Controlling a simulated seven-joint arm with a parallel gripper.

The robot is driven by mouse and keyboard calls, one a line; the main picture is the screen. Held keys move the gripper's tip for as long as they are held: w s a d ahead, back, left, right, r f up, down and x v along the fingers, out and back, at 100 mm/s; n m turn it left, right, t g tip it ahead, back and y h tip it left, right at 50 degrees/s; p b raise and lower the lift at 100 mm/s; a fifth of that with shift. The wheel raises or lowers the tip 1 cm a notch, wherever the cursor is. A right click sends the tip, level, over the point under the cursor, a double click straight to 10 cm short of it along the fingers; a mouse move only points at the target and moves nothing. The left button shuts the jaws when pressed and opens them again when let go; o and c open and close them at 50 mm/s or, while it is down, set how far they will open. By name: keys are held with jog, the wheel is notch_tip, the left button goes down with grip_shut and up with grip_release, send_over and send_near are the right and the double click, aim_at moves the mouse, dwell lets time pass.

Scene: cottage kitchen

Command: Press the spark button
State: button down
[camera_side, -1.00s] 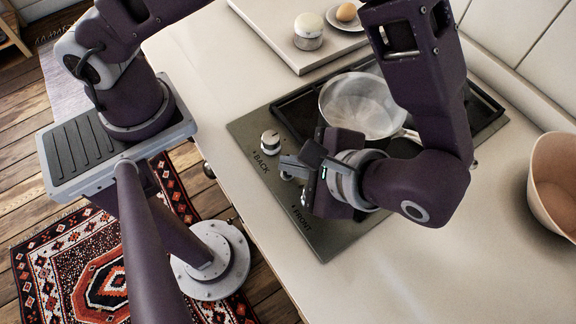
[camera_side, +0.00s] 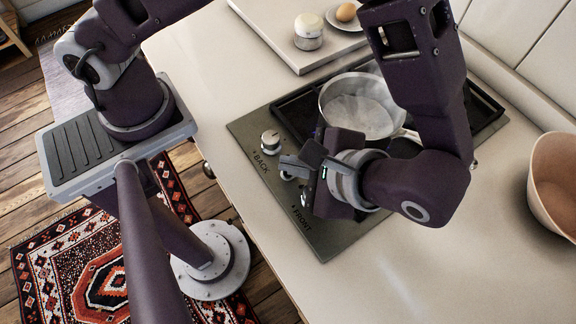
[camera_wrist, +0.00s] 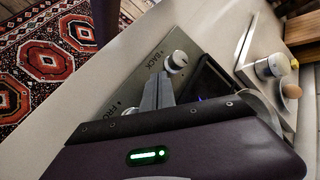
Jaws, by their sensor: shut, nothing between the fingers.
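The cooktop (camera_side: 322,242) is a grey panel marked BACK and FRONT along its near edge. A silver knob (camera_side: 270,141) stands by BACK, and it also shows in the wrist view (camera_wrist: 176,62). Part of another light, round control (camera_side: 287,176) shows just below my fingers. My gripper (camera_side: 284,160) is shut and empty, its fingertips low over the panel between the two labels. In the wrist view the fingers (camera_wrist: 157,92) point at the panel beside the BACK knob. I cannot make out the spark button; my fingers may hide it. Whether the tips touch anything I cannot tell.
A steel pan (camera_side: 357,106) with a whitish haze in it sits on the burner area right behind my gripper. A lidded jar (camera_side: 308,31) and an egg (camera_side: 346,12) on a plate are at the back. A bowl (camera_side: 553,185) stands far right. The front counter is clear.

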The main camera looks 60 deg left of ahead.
notch_tip(320, 180, up, 6)
dwell(0.5)
dwell(0.4)
jog(key=w+a+r+n+h, duration=0.2)
jog(key=a+r+h, duration=0.3)
jog(key=a+r, duration=0.35)
jog(key=s+a+r+n+t+h, duration=0.4)
jog(key=a+t, duration=0.3)
jog(key=a, duration=0.2)
jog(key=shift+r+n+t, duration=0.3)
jog(key=shift+r, duration=0.25)
